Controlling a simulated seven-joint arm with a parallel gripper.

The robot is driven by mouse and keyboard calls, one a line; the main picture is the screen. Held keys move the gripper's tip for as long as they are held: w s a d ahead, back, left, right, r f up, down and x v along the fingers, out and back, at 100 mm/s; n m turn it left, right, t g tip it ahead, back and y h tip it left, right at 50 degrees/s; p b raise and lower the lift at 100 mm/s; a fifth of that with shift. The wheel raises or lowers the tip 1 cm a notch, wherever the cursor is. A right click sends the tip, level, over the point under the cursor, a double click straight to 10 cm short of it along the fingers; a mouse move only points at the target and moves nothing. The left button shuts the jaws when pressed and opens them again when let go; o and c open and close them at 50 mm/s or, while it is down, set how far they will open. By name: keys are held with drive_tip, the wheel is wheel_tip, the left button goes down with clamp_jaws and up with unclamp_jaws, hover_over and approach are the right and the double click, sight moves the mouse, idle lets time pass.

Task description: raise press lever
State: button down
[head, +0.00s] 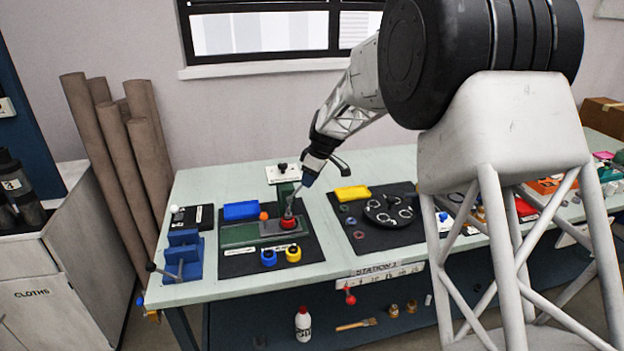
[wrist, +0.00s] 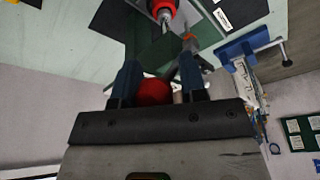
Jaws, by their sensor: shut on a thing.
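The press has a green post (head: 285,191) and a green and grey base (head: 238,234) on a black mat. A red round part (head: 289,222) sits on its base under a grey shaft; a red part with a shaft also shows at the top of the wrist view (wrist: 162,8). My gripper (head: 308,181) is above the press, its dark blue fingers in the wrist view (wrist: 158,72) closed around a red ball knob (wrist: 153,92), apparently the press lever's. The knob is hidden by my gripper in the head view, and most of the lever is hidden.
A blue block (head: 241,211) and an orange ball lie left of the post. Blue and yellow round parts (head: 293,254) stand in front. A blue vice (head: 183,256) is at the table's left edge. A yellow block (head: 352,194) and a black round holder (head: 388,210) are to the right.

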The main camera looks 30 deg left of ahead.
drive_tip(key=shift+s+a+r+t+h, duration=0.25)
drive_tip(key=shift+a+r+t+h, duration=0.15)
drive_tip(key=shift+r+t, duration=0.1)
drive_tip(key=shift+s+a+r+t+h, duration=0.25)
drive_tip(key=shift+a+r+t+h, duration=0.05)
drive_tip(key=shift+a+r+t, duration=0.15)
drive_tip(key=shift+s+a+r+t+h, duration=0.45)
drive_tip(key=shift+s+t+h, duration=0.1)
drive_tip(key=shift+t+h, duration=0.15)
drive_tip(key=shift+s+a+r+n+t+h, duration=0.15)
drive_tip(key=shift+s+a+t+h, duration=0.35)
drive_tip(key=shift+h, duration=0.05)
drive_tip(key=shift+s+a+r+n+t+h, duration=0.15)
drive_tip(key=shift+s+a+t+h, duration=0.3)
drive_tip(key=shift+s+a+h, duration=0.1)
drive_tip(key=shift+s+a+t+h, duration=0.4)
drive_tip(key=shift+s+t+h, duration=0.05)
drive_tip(key=shift+t+h, duration=0.15)
drive_tip(key=c, duration=1.1)
unclamp_jaws()
drive_tip(key=shift+o, duration=1.4)
drive_tip(key=shift+f, duration=0.15)
drive_tip(key=shift+s, duration=0.1)
